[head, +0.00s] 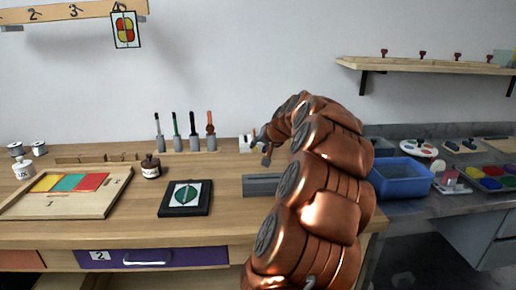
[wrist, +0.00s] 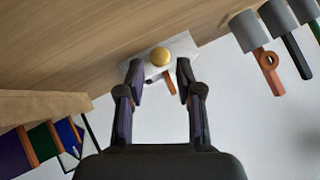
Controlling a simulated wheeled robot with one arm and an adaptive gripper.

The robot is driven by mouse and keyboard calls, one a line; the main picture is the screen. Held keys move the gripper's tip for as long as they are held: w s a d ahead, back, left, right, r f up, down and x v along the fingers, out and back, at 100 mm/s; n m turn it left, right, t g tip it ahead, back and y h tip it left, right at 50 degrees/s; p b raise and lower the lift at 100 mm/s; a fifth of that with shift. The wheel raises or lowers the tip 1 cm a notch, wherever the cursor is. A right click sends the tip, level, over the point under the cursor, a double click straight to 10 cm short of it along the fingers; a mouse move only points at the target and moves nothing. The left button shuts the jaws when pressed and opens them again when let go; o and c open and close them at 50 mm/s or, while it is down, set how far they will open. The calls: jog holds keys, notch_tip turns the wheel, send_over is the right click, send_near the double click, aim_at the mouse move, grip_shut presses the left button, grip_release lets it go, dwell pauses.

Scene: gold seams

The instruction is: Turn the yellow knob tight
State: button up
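The yellow knob (wrist: 160,56) shows in the wrist view as a round gold cap on a pale block (wrist: 147,67). My gripper (wrist: 160,73) is open, with one dark finger on either side and a clear gap between them. The knob lies just beyond the fingertips, roughly centred between them, and neither finger visibly touches it. A small white piece and a thin orange piece (wrist: 168,84) show just below the knob. In the head view my gripper (head: 262,147) is at the back of the wooden bench, beside a white block (head: 244,144); the knob cannot be made out there.
Several tools in grey holders (head: 194,143) stand left of my gripper; the holders also show in the wrist view (wrist: 246,31). A grey block (head: 261,185) lies on the bench in front. A black framed leaf picture (head: 184,211) lies front left. A blue bin (head: 402,191) stands right of my arm.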

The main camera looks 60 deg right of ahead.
jog(key=v, duration=0.9)
jog(key=shift+w, duration=0.1)
